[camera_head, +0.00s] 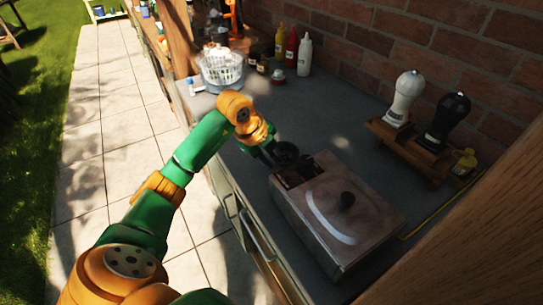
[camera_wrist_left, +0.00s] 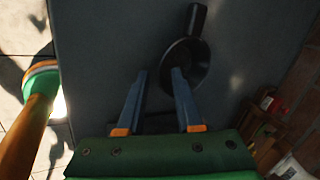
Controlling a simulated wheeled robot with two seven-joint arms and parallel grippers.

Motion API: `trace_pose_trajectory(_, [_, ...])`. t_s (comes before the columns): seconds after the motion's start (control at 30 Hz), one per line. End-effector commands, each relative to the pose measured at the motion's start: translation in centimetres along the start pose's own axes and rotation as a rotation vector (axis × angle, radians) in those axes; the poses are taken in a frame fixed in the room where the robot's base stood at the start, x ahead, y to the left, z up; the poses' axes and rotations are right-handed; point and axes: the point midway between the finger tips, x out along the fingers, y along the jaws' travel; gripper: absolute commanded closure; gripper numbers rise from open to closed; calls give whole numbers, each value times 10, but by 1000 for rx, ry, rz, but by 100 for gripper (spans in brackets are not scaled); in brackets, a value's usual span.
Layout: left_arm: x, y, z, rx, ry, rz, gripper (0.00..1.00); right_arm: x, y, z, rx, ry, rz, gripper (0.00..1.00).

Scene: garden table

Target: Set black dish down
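The black dish (camera_head: 286,152) is small and round, just left of the metal box on the grey counter. In the left wrist view the dish (camera_wrist_left: 186,64) has a short dark handle-like part pointing up in the picture. My left gripper (camera_head: 268,153) is at the dish's near-left side. In the wrist view my left gripper (camera_wrist_left: 159,75) has its fingers apart, one over the dish and one outside its left rim, with no clear grip on it. I cannot tell whether the dish rests fully on the counter. My right gripper is not in view.
A metal box (camera_head: 318,222) with a black-knobbed lid stands close to the dish. A white basket (camera_head: 221,68) and bottles stand behind. White (camera_head: 404,97) and black (camera_head: 446,119) mills stand on a wooden rack at right. The counter between is clear.

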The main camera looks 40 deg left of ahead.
Motion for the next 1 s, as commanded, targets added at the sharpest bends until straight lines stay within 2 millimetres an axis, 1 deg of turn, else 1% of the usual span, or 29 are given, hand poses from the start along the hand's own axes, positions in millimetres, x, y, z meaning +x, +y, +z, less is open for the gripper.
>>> trace_pose_trajectory(0.03, [-5, -3, 0, 0, 0, -1, 65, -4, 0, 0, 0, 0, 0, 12])
trace_pose_trajectory(0.07, [-7, -2, 0, 1, -1, -4, 65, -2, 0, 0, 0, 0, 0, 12])
trace_pose_trajectory(0.13, [-21, -3, 1, 0, -2, -7, 65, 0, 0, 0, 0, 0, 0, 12])
trace_pose_trajectory(0.17, [-29, -2, 1, 1, -4, -7, 65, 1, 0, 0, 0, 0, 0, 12])
trace_pose_trajectory(0.3, [-71, -3, 1, 1, -4, -9, 65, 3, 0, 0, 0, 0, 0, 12])
trace_pose_trajectory(0.43, [-104, -3, 1, 1, -4, -6, 65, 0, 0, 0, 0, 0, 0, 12])
trace_pose_trajectory(0.5, [-114, -2, 1, 0, -3, -4, 65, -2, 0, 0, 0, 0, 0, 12])
trace_pose_trajectory(0.63, [-123, -2, 0, 0, 0, -1, 65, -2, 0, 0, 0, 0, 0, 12])
trace_pose_trajectory(1.0, [-122, -1, 0, 0, 0, 0, 65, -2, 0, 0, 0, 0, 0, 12])
